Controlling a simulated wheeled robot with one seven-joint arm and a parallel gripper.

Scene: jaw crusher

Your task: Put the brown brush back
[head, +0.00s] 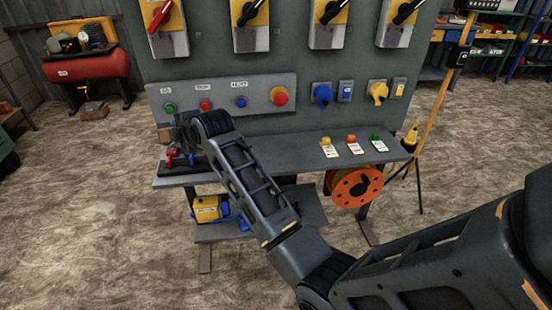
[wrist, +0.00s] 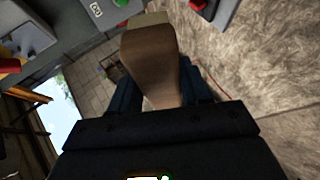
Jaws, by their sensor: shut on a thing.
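The brown brush (wrist: 150,60) fills the upper middle of the wrist view, its broad end pointing away from the wrist. My gripper (wrist: 158,98) is shut on its narrower part, with a dark finger on each side. In the head view my arm reaches to the left end of the grey shelf (head: 290,155) below the button panel. There my wrist hides most of the gripper, and only a small brown patch, probably the brush (head: 164,134), shows. I cannot tell whether the brush touches the panel or shelf.
The button panel (head: 222,93) stands just behind my gripper. Red-handled items (head: 171,160) lie on the shelf's left end. Tags with coloured tops (head: 353,147) are on its right part. An orange cable reel (head: 356,188) hangs below. The floor at left is open.

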